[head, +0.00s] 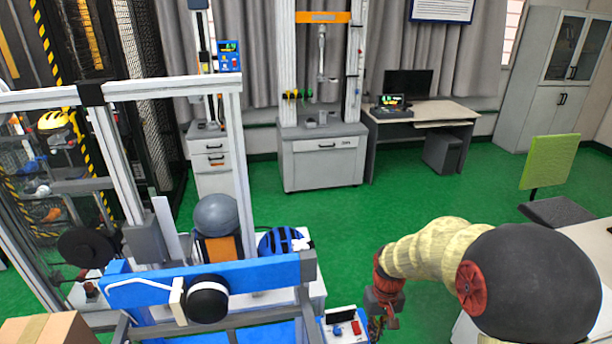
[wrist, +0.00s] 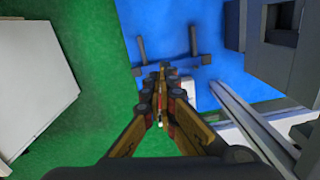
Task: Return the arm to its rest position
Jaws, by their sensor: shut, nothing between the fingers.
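My gripper (head: 384,318) hangs low at the bottom of the head view, right of the small control box (head: 344,328) with red and blue parts. My arm reaches to it from the right. In the wrist view the fingers of my gripper (wrist: 160,84) meet in the middle, shut with nothing between them. Below them lies a blue surface (wrist: 180,22) beside green floor. The fingertips are partly hidden in the head view.
The drop tower frame (head: 170,85) with a blue beam (head: 225,280) stands at left. A grey helmet (head: 216,214) and a blue striped helmet (head: 284,243) sit behind the beam. A white table (head: 590,238) is at right. Green floor (head: 420,205) beyond my arm is clear.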

